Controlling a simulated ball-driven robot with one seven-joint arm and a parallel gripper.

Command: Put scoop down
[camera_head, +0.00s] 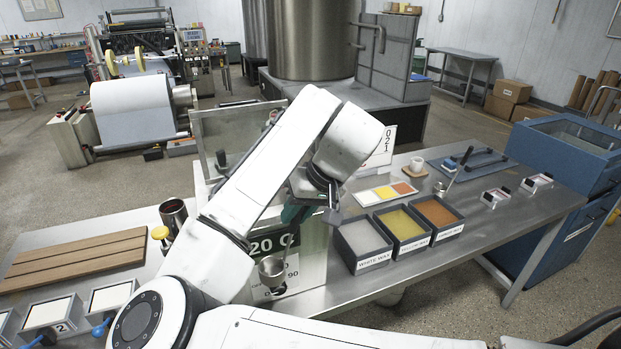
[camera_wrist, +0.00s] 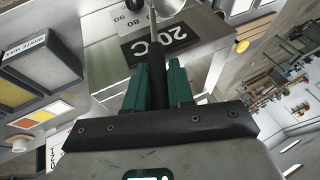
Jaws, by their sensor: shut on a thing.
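My gripper (camera_head: 296,212), with green fingers, hangs over the table in front of the box marked 20 C (camera_head: 310,255). In the wrist view the green fingers (camera_wrist: 158,85) are closed on the dark handle of the scoop (camera_wrist: 157,45). The scoop's metal bowl (camera_head: 271,268) shows in front of the box in the head view, close to a black knob (camera_head: 279,289). Part of the handle is hidden in the head view. Whether the bowl touches the box, I cannot tell.
Bins of white wax (camera_head: 363,238), yellow wax (camera_head: 402,226) and orange wax (camera_head: 436,213) stand to the right. Behind them lie a colour card (camera_head: 386,194) and a white cup (camera_head: 417,164). Wooden boards (camera_head: 85,248) and a metal canister (camera_head: 173,214) are at the left.

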